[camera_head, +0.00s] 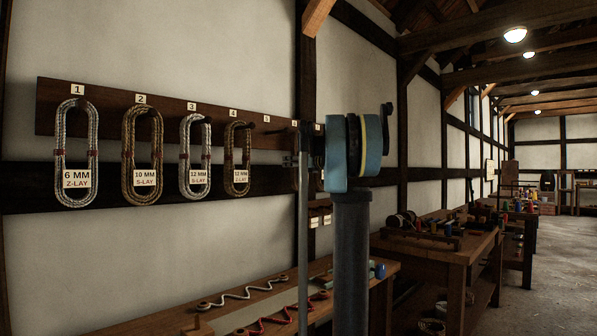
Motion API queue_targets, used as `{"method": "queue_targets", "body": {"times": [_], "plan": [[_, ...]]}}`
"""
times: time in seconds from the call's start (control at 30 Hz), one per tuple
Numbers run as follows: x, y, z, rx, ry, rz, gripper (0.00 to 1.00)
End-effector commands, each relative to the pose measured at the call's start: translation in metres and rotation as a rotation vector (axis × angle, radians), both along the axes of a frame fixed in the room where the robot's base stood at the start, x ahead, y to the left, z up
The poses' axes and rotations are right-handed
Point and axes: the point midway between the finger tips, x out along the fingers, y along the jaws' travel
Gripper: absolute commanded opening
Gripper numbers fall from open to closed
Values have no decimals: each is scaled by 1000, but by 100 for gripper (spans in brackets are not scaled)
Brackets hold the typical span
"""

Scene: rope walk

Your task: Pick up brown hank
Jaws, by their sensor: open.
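Two brownish rope hanks hang on the wall rack. One hank (127,155) hangs under number 2, with a label that reads 10 MM S-LAY. A smaller, darker brown hank (229,158) hangs under number 4; its label is too small to read surely. Both are upright long loops on dark pegs. I cannot tell from the picture alone which is the brown hank of the task. My arm, with its blue joint, stands to the right of them and hides the rack's right end. I cannot make out my gripper's fingers.
A pale hank (75,150) hangs under number 1 and another (195,155) under number 3. The dark wooden rack board (60,105) holds them. Below is a bench (185,312) with ropes. A workbench (470,250) stands right; floor (560,290) is open beyond.

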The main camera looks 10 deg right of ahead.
Motion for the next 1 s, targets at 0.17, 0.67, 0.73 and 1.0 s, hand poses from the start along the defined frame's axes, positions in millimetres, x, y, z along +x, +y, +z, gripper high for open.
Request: {"method": "queue_targets", "body": {"times": [0.17, 0.67, 0.73, 1.0], "plan": [[0, 0, 0, 0, 0, 0, 19], [-2, -1, 3, 0, 0, 0, 0], [-4, -2, 8, 0, 0, 0, 0], [-4, -2, 50, 0, 0, 1, 0]]}}
